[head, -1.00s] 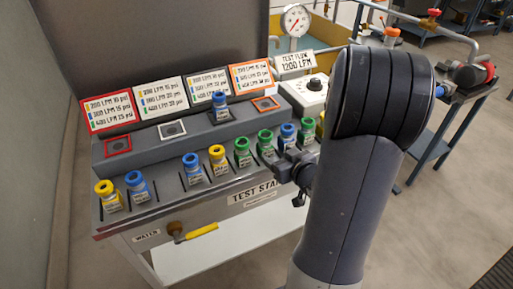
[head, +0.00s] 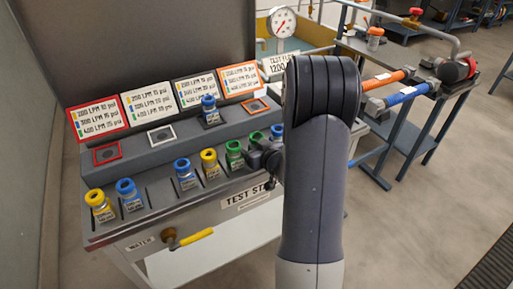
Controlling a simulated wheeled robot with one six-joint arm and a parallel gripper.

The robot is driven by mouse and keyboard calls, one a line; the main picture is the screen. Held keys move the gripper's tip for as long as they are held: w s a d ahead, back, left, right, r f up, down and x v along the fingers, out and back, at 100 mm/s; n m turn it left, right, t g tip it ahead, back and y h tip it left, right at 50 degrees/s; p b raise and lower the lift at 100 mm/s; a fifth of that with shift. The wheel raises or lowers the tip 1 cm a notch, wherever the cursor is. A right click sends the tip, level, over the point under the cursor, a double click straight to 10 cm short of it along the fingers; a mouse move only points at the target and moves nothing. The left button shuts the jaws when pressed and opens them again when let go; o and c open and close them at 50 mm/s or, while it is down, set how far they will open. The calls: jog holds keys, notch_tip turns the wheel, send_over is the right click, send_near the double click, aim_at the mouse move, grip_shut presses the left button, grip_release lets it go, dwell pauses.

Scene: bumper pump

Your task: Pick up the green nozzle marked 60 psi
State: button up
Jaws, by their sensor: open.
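Green nozzles stand in the front row of the test stand (head: 165,235). One green nozzle (head: 234,152) is just left of my gripper (head: 266,170). Another green nozzle (head: 257,138) shows behind the gripper, partly hidden by it. Their small labels are too small to read, so I cannot tell which is marked 60 psi. My gripper is open, but its fingers are mostly hidden by my arm. I see nothing held in it.
Yellow and blue nozzles (head: 126,188) share the row. A blue nozzle (head: 209,108) stands on the raised shelf beneath the sign boards (head: 152,100). A yellow-handled valve (head: 195,237) sticks out in front. My arm hides the row's right end.

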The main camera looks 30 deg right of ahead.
jog(key=c, duration=1.2)
